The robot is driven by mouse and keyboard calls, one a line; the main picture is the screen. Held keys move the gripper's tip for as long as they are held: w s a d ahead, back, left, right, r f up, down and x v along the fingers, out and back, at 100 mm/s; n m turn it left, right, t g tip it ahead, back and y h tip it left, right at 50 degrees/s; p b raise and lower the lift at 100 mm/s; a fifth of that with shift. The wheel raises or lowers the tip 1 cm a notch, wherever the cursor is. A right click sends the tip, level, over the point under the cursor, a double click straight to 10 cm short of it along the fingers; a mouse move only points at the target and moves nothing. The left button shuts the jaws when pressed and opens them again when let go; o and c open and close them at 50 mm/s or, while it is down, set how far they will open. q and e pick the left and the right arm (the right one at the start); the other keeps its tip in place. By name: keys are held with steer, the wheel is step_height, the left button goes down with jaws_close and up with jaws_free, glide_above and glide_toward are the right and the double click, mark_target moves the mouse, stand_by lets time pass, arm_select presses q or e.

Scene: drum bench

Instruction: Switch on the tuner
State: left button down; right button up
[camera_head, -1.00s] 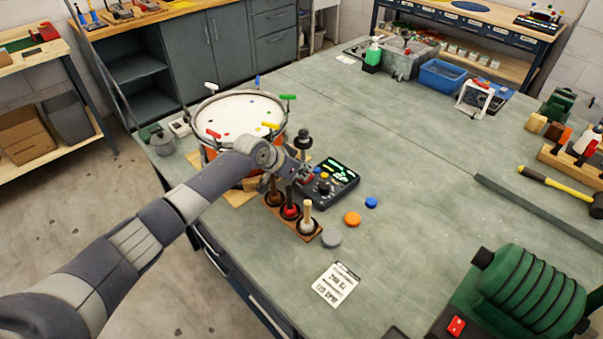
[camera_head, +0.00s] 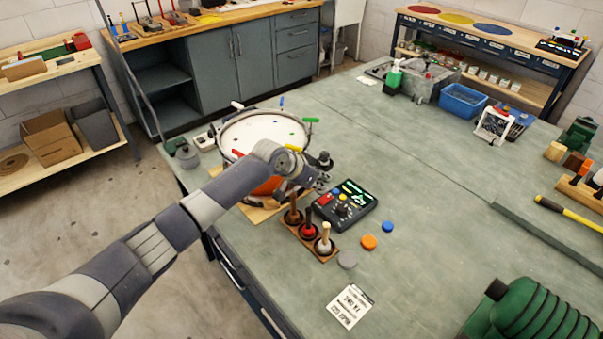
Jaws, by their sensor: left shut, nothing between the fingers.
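The tuner (camera_head: 357,211) is a black box on the bench with green markings on its dark display, a yellow knob, a blue button and a red button (camera_head: 325,199) at its left end. My left gripper (camera_head: 323,183) is shut and empty, just behind and above the tuner's left end. It looks apart from the red button, though the exact gap is hard to judge. My right gripper is not in view.
A drum (camera_head: 262,133) stands behind my left arm. A wooden rack (camera_head: 322,252) with several handled tools stands in front of the tuner. The bench's middle is clear.

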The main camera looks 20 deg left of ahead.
arm_select(q)
steer(key=s+f+b+v, duration=0.1)
steer(key=v, duration=0.7)
steer(key=shift+a+b, duration=0.3)
steer(key=shift+a, duration=0.05)
steer(key=shift+s, duration=0.15)
